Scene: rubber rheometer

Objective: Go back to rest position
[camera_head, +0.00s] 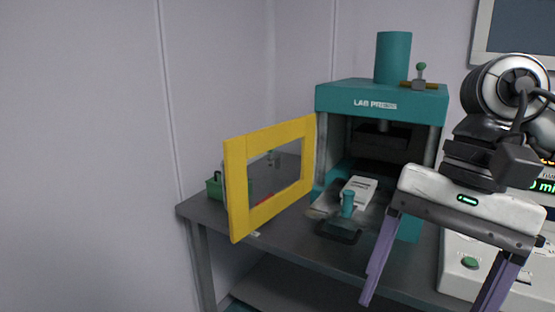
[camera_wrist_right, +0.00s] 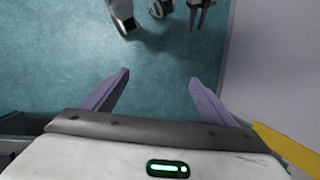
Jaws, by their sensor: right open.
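My right gripper (camera_head: 428,300) is at the right in the head view, its two purple fingers spread wide with nothing between them. It hangs in front of the lab press (camera_head: 380,97) and the bench. In the right wrist view the open fingers (camera_wrist_right: 157,77) point over a teal floor (camera_wrist_right: 60,60), empty. At the top of that view are white and dark parts with purple finger-like pieces (camera_wrist_right: 198,12), probably my left gripper, partly cut off; its opening is unclear. My left gripper is not in the head view.
The press's yellow-framed door (camera_head: 236,190) stands open to the left. A white block (camera_head: 359,188) and a teal-handled tool (camera_head: 347,203) are at the press's front. A green basket (camera_head: 214,187) is behind the door. A white instrument (camera_head: 470,264) stands right.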

